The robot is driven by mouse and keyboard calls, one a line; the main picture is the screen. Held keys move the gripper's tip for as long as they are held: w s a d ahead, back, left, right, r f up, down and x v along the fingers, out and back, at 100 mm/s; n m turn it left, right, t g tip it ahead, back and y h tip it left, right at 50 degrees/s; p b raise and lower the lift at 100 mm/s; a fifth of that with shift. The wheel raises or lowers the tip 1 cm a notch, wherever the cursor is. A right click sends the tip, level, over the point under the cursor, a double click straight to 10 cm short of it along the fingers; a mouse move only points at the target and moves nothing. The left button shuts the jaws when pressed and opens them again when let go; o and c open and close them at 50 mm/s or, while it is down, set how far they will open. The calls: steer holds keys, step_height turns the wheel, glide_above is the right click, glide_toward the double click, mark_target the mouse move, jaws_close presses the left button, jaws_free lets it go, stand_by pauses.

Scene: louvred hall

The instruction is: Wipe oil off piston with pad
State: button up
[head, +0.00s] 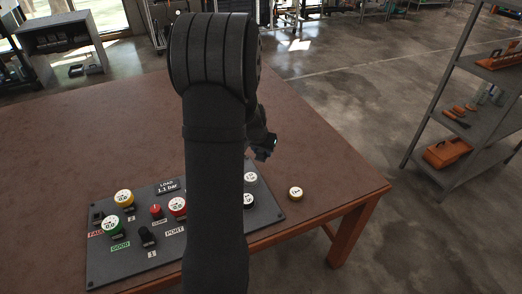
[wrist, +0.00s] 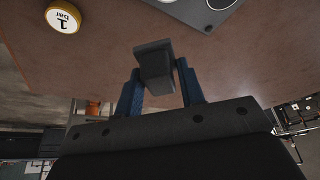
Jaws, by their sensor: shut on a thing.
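My gripper (wrist: 160,75) has blue fingers and is shut on a dark grey block (wrist: 152,58), held over the brown tabletop. In the head view my gripper (head: 262,148) is small and mostly hidden behind my arm, above the table near the right end of a dark panel (head: 180,258). The block cannot be made out there. I see no piece I can tell is a piston, and no oil shows. Whether the block is the pad I cannot tell.
My arm hides part of the panel. A shelf (head: 470,125) stands right.

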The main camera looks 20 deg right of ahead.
steer(key=s+a+r, duration=0.2)
steer(key=s+a, duration=0.1)
steer(key=a, duration=1.1)
step_height(320, 180, down, 6)
steer(key=shift+a+f, duration=0.15)
steer(key=shift+f, duration=0.05)
steer(key=shift+w+f, duration=0.3)
steer(key=shift+f, duration=0.35)
steer(key=shift+c, duration=0.3)
steer(key=shift+w+f, duration=0.15)
steer(key=shift+w, duration=2.45)
steer(key=shift+s, duration=3.05)
step_height(320, 180, up, 8)
steer(key=shift+r, duration=0.1)
